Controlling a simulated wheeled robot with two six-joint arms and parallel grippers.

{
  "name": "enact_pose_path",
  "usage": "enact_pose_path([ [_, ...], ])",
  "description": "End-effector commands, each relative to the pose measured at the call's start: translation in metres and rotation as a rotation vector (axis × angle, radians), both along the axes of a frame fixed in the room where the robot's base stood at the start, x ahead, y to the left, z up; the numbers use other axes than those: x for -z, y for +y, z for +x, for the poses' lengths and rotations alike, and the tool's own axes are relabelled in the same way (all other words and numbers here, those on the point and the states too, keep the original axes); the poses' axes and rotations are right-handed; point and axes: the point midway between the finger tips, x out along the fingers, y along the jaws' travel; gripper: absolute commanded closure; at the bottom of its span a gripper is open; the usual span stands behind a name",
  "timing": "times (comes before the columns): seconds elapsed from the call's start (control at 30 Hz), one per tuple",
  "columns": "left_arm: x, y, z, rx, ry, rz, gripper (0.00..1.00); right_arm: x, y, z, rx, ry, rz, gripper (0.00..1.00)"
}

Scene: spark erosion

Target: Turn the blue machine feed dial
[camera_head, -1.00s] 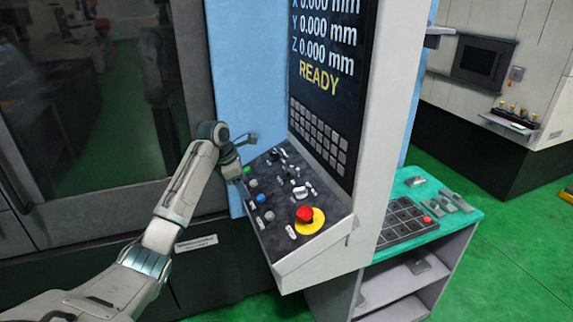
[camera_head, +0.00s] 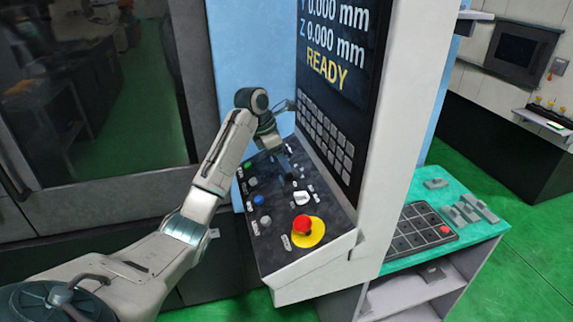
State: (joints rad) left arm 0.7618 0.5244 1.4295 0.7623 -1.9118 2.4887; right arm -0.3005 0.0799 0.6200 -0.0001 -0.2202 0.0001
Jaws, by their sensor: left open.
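The control panel (camera_head: 277,249) of the blue machine slopes below a screen reading READY. A pale knob (camera_head: 301,198) with a raised grip, which looks like a dial, sits above the red emergency button. A round blue button (camera_head: 259,200) sits at the panel's left. I cannot read the labels that would tell which is the feed dial. My left gripper (camera_head: 284,158) points down over the panel's upper end, above and left of the pale knob. It is open; its fingers are small and dark against the panel. I see nothing held in it. My right gripper is out of view.
The red emergency button (camera_head: 302,225) on its yellow disc is at the panel's near end. The upright screen housing (camera_head: 330,100) walls the panel's right side. A teal bench (camera_head: 425,188) with a keypad stands at the right. Green floor lies beyond.

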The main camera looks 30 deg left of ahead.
Motion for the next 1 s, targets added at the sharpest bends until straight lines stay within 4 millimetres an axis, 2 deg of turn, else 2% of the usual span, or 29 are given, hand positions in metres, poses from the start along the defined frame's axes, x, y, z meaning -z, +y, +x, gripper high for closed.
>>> enact_pose_path([
  [0.03, 0.006, -0.003, 0.002, 0.001, 0.004, -0.002, 0.38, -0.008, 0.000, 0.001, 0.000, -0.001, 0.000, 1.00],
  [0.1, 0.016, -0.005, 0.005, 0.001, 0.003, -0.001, 0.38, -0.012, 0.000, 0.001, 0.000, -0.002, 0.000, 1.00],
  [0.3, 0.034, -0.009, 0.011, 0.001, 0.001, 0.000, 0.38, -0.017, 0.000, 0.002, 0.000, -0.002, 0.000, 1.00],
  [0.6, 0.038, -0.010, 0.012, 0.001, -0.001, 0.001, 0.38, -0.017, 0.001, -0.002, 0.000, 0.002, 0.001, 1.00],
  [0.63, 0.038, -0.010, 0.012, 0.001, -0.001, 0.001, 0.40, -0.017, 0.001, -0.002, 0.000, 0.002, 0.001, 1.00],
  [0.83, 0.037, -0.010, 0.012, 0.001, -0.001, 0.001, 0.79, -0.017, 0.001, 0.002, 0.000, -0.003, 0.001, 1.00],
  [0.87, 0.037, -0.010, 0.012, 0.000, -0.001, 0.002, 0.83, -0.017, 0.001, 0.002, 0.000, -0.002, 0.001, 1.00],
  [1.0, 0.037, -0.009, 0.012, 0.002, -0.002, 0.002, 0.83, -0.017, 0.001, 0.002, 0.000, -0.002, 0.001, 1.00],
])
